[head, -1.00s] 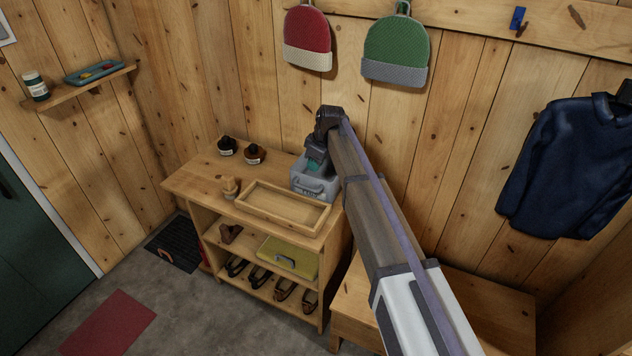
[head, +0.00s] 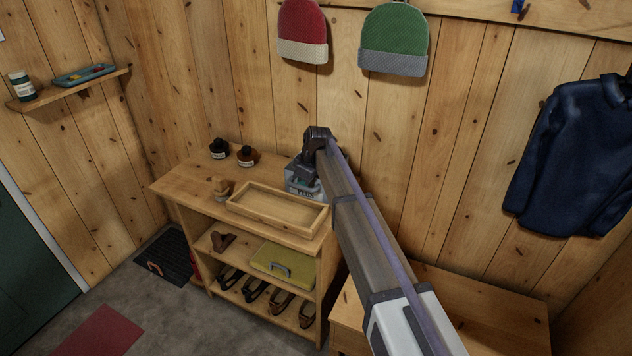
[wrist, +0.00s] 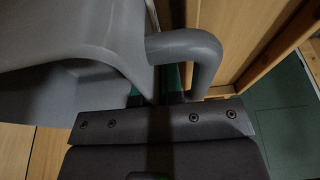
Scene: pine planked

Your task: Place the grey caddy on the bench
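The grey caddy (head: 305,194) stands at the right back end of the wooden shoe bench's top, against the plank wall; lettering shows on its front. My arm and gripper (head: 308,163) cover much of it in the head view. In the wrist view the caddy's grey wall (wrist: 70,50) fills the upper left. Its curved handle (wrist: 190,45) comes right down to my gripper (wrist: 155,92). Dark finger parts with teal edges show beside the handle. The fingertips are hidden, so I cannot tell whether they grip it. A low bench (head: 480,290) stands at the lower right, partly behind my arm.
A shallow wooden tray (head: 235,207) lies left of the caddy, with two dark bottles (head: 246,157) and a small wooden item (head: 221,187) nearby. Shoes and a yellow-green case (head: 283,258) fill the lower shelves. Caps and a navy garment (head: 570,160) hang on the wall.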

